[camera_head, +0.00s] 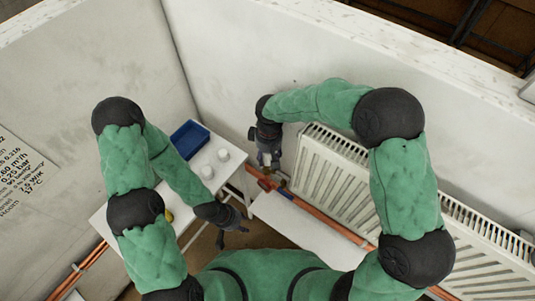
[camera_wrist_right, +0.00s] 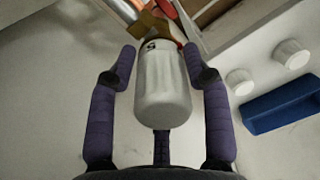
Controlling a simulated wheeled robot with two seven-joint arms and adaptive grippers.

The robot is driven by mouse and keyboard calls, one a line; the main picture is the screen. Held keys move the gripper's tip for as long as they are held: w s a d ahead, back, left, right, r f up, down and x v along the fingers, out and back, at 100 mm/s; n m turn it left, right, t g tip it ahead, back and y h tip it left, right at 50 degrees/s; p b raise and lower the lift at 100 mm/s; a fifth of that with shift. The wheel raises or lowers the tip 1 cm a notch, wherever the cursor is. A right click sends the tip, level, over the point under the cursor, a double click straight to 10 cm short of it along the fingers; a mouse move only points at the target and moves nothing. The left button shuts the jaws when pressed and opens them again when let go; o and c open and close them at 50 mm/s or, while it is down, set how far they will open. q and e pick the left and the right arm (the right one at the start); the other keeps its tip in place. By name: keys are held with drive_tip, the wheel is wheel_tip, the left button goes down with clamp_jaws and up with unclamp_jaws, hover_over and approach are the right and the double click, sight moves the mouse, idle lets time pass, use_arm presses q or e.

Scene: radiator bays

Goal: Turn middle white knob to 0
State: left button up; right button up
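The white knob (camera_wrist_right: 162,88) is a pale, rounded cylinder on a brass-coloured valve fitting, in the middle of the right wrist view. My right gripper (camera_wrist_right: 161,58) has one finger on each side of it, with the fingertips against its sides near the valve end. In the head view my right gripper (camera_head: 268,160) is at the left end of the radiator (camera_head: 335,170) and largely hides the knob. My left gripper (camera_head: 232,237) hangs lower, apart from the knob, with its fingers spread and empty.
A white table (camera_head: 190,220) on the left bears a blue tray (camera_head: 189,138) and two white cup-like pieces (camera_head: 223,155) (camera_head: 206,172). Copper-coloured pipes (camera_head: 320,218) run below the radiator. Pale walls enclose the bay.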

drive_tip(key=shift+o, duration=0.7)
drive_tip(key=shift+r, duration=0.15)
drive_tip(key=shift+w+r, duration=0.1)
drive_tip(key=shift+r, duration=0.3)
wheel_tip(320, 180, up, 11)
drive_tip(key=shift+d+f, duration=0.1)
drive_tip(key=shift+d, duration=0.05)
